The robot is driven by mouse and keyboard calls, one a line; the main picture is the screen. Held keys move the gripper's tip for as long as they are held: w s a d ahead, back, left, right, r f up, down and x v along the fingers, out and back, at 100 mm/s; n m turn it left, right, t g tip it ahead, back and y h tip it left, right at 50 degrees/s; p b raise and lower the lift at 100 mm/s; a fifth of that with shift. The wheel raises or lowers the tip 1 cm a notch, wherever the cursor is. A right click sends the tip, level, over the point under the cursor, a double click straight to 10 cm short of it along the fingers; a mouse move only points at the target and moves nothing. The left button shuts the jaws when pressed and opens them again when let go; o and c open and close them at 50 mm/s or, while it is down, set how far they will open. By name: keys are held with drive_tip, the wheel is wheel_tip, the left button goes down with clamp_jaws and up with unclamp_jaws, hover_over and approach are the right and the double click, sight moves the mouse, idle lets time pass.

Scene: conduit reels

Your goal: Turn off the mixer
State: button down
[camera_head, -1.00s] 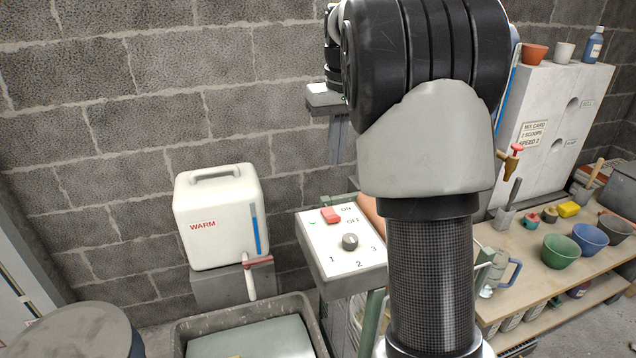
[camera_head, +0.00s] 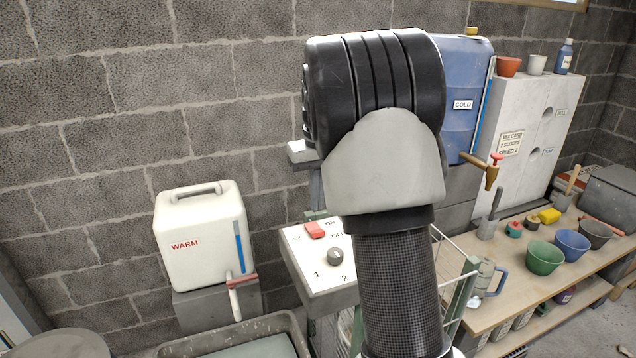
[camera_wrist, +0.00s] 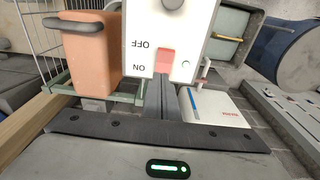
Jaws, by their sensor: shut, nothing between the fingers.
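The mixer's white control box (camera_head: 305,262) stands in front of the wall, left of my arm in the head view. It carries a red rocker switch (camera_head: 314,229) marked ON and OFF, a small green light and a dark dial (camera_head: 335,256). In the head view my arm hides the box's right part.
A white WARM container (camera_head: 203,245) stands left of the box, above a grey tub (camera_head: 215,343). A wooden bench (camera_head: 510,285) with several bowls is at right. A blue COLD tank (camera_head: 466,90) with a brass tap hangs behind. An orange container (camera_wrist: 85,55) is beside the box.

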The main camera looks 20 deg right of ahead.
sight(320, 231)
drive_tip(key=shift+s+f, duration=0.25)
drive_tip(key=shift+f, duration=0.45)
drive_tip(key=shift+s+f, duration=0.25)
drive_tip(key=shift+f, duration=0.45)
drive_tip(key=shift+s+f, duration=0.25)
drive_tip(key=shift+f, duration=0.45)
drive_tip(key=shift+b, duration=0.35)
drive_tip(key=f+b, duration=0.1)
drive_tip(key=b, duration=0.1)
drive_tip(key=t+b, duration=0.1)
drive_tip(key=b, duration=0.1)
drive_tip(key=shift+s+f, duration=0.4)
drive_tip(key=shift+s+r+t, duration=0.1)
drive_tip(key=shift+r+t, duration=0.2)
drive_tip(key=shift+r, duration=0.15)
drive_tip(key=shift+w+r+p, duration=0.2)
drive_tip(key=shift+w+p, duration=0.4)
drive_tip(key=shift+w, duration=0.25)
